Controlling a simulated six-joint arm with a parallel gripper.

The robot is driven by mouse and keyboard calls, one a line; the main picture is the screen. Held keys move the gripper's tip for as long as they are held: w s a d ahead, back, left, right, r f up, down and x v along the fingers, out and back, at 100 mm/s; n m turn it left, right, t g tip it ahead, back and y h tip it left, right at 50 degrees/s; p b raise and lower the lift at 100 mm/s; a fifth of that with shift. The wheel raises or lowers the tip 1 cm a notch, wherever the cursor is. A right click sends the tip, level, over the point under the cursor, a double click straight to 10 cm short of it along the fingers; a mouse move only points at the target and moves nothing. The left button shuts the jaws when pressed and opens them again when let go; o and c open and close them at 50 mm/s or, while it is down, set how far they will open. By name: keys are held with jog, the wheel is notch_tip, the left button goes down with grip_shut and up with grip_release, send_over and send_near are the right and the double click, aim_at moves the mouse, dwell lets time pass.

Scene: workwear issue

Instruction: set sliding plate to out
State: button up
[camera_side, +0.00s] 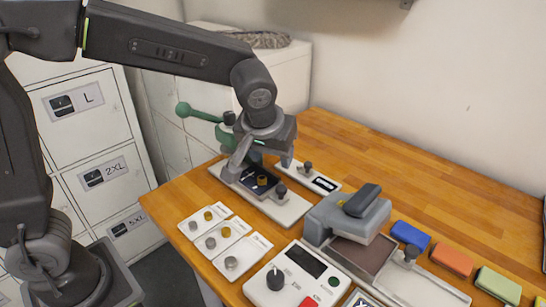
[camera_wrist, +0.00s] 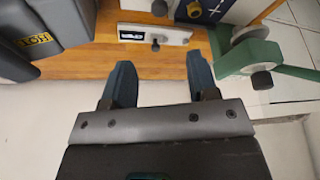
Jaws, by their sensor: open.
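No part is plainly marked as the sliding plate. A small white plate with a dark label window and a dark knob (camera_side: 323,183) lies on the table just right of my gripper (camera_side: 262,163). In the wrist view this plate (camera_wrist: 176,36) lies beyond my fingertips (camera_wrist: 161,72), its knob between them in the picture. The window's lettering is too small to read. Another pale plate with a dark knob (camera_side: 425,287) lies beside the grey press at the right; I cannot tell which plate slides.
A white base with a dark panel and knobs (camera_side: 290,209) is below my gripper. A green lever device (camera_wrist: 252,52) stands at the table's edge. A grey press (camera_side: 345,218), a control box (camera_side: 262,290), small trays (camera_side: 243,257) and coloured blocks (camera_side: 452,260) crowd the front. The back is clear.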

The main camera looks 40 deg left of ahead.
jog(key=n+g+h, duration=0.2)
jog(key=n+g, duration=0.2)
jog(key=n, duration=0.5)
send_over(282, 188)
notch_tip(282, 188, down, 13)
jog(key=shift+a+r, duration=0.1)
jog(key=shift+c, duration=0.4)
grip_shut()
